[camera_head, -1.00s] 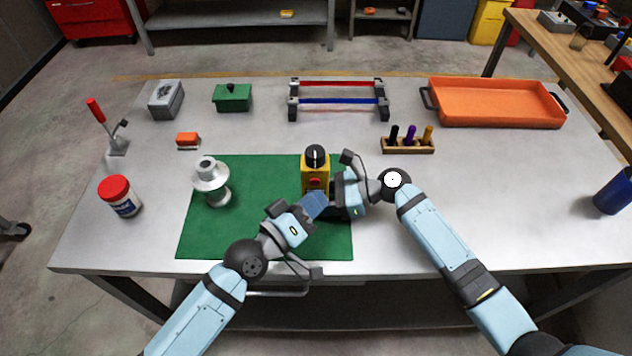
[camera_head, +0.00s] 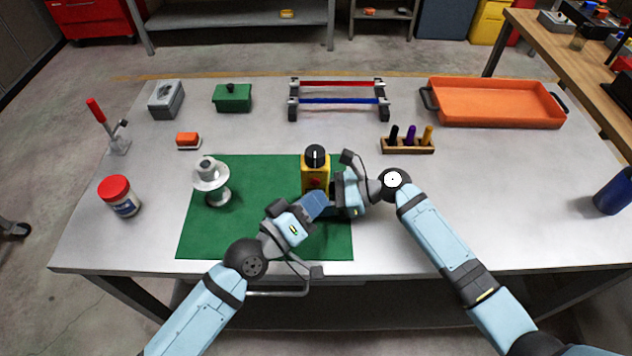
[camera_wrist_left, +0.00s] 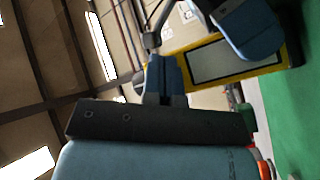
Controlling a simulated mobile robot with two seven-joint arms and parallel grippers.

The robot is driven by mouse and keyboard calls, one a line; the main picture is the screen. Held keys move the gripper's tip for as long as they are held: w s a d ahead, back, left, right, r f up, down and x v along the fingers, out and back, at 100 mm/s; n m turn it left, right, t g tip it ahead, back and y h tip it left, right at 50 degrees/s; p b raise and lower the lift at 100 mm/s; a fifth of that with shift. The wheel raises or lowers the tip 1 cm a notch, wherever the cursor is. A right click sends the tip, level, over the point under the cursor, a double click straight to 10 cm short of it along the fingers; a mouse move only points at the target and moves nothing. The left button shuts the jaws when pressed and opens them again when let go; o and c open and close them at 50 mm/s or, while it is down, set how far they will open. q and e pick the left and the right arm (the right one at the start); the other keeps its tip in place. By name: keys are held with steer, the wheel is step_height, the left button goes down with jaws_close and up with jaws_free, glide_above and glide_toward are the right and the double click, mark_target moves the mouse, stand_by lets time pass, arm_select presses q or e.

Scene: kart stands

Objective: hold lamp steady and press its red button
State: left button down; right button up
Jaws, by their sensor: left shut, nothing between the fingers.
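The yellow lamp (camera_head: 315,163) with a black top stands upright on the green mat (camera_head: 250,235). Its red button (camera_head: 315,184) shows low on the near face, just above my left fingertips. My left gripper (camera_head: 320,199) is shut and empty, with its tip at or very near the button; contact cannot be told. My right gripper (camera_head: 337,190) is at the lamp's right side and appears shut on it; its fingers are mostly hidden in the head view. In the left wrist view, the lamp's yellow body (camera_wrist_left: 291,50) has a blue finger across it, above my shut left fingers (camera_wrist_left: 166,75).
A silver flanged part (camera_head: 212,180) stands on the mat's left. A red-capped jar (camera_head: 119,196) is farther left. A wooden holder with pegs (camera_head: 407,147) is behind my right arm. An orange tray (camera_head: 495,103) lies at the back right.

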arm_select(q)
steer(key=shift+w, duration=0.4)
steer(key=shift+w, duration=0.15)
stand_by(0.4)
steer(key=shift+s, duration=0.65)
steer(key=s, duration=0.6)
stand_by(0.5)
